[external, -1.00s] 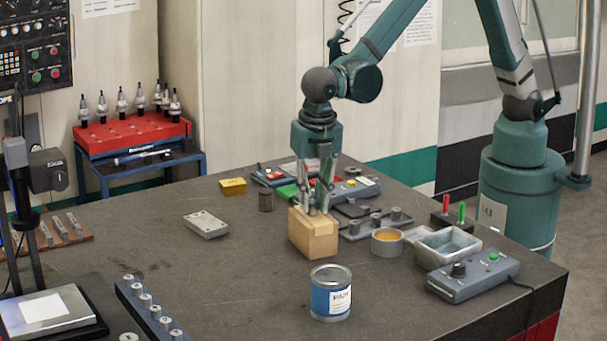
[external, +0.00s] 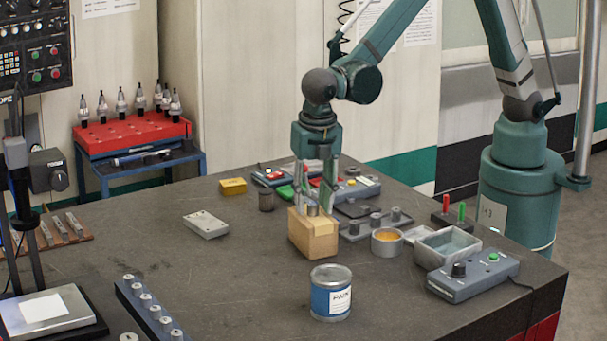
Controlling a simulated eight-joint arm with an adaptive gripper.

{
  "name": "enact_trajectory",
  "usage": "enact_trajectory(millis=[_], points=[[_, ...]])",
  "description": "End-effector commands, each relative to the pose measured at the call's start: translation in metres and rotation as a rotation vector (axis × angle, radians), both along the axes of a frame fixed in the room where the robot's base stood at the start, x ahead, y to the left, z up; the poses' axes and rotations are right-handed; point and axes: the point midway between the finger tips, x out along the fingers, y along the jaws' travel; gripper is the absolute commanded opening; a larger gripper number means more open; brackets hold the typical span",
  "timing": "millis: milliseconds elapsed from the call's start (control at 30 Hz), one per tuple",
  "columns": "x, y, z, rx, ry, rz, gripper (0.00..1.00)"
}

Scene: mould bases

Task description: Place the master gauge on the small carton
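The small carton (external: 313,241) is a tan box standing on the dark bench near its middle. The master gauge (external: 313,209) appears to be the small grey metal cylinder standing on the carton's top. My gripper (external: 314,202) points straight down over the carton. Its fingers are spread, one on each side of the gauge, with a visible gap. Their tips are low, close to the carton top; whether they touch it I cannot tell.
A blue-labelled tin (external: 331,293) stands in front of the carton. To the right are a round dish (external: 387,243), a grey tray (external: 447,259) and a control box (external: 473,277). A pale grey block (external: 206,224) lies left.

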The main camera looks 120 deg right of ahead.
Motion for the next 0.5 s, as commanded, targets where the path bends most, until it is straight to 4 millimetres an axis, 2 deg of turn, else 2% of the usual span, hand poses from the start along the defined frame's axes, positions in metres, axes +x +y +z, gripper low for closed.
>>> enact_trajectory(millis=[267, 500], points=[[0.000, 0.002, 0.017, 0.000, 0.000, 0.000, 0.32], [0.001, 0.006, 0.050, 0.000, 0.000, 0.000, 0.32]])
